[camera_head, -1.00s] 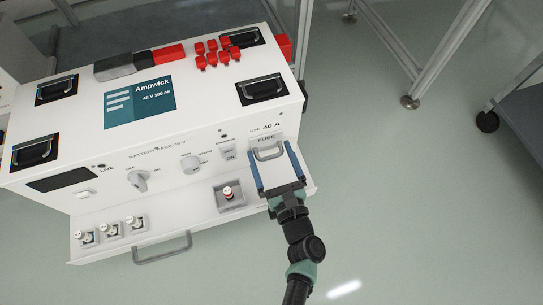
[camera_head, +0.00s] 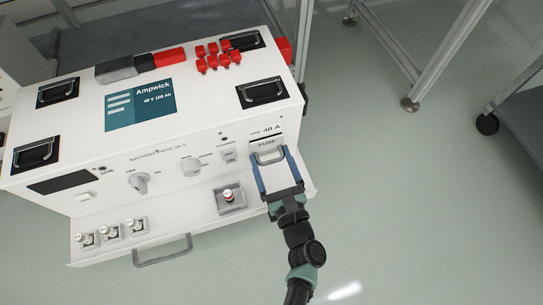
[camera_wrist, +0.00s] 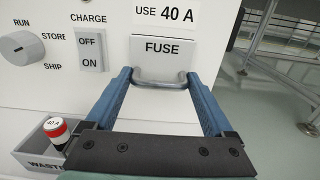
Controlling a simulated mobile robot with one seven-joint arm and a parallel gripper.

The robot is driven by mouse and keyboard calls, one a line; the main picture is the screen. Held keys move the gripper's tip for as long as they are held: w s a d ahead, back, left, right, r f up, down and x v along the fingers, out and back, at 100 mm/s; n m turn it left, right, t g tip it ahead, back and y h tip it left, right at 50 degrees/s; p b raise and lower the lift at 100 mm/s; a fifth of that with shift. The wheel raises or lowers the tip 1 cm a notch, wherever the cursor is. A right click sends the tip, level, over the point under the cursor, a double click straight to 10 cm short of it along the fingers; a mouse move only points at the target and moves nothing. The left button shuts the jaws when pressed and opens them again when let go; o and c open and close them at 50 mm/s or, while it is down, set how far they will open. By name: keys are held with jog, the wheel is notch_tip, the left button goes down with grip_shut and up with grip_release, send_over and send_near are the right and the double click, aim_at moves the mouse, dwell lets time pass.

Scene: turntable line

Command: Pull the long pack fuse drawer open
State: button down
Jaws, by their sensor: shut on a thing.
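The long pack is a white Ampwick battery box (camera_head: 70,110). The fuse drawer (camera_head: 266,143), labelled FUSE, is at the right end of its front; it fills the middle of the wrist view (camera_wrist: 162,48). A grey bow handle (camera_wrist: 160,83) sticks out from the drawer front. My gripper (camera_head: 270,151) reaches it from the front. In the wrist view, its blue fingers (camera_wrist: 159,75) are shut on the handle, one at each end. A dark line shows above the drawer front in the head view; how far it stands out is hard to tell.
An open lower tray with a front handle (camera_head: 162,250) juts out below the panel. A waste holder with a 40 A fuse (camera_wrist: 55,128) is left of my gripper. Several red caps (camera_head: 218,57) lie on top.

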jog(key=p+v, duration=0.3)
jog(key=v, duration=0.9)
jog(key=shift+w+d, duration=0.15)
jog(key=shift+d, duration=0.1)
jog(key=shift+c, duration=0.3)
grip_release()
jog(key=shift+o, duration=0.2)
jog(key=shift+a, duration=0.1)
jog(key=p+v, duration=0.4)
jog(key=v, duration=0.9)
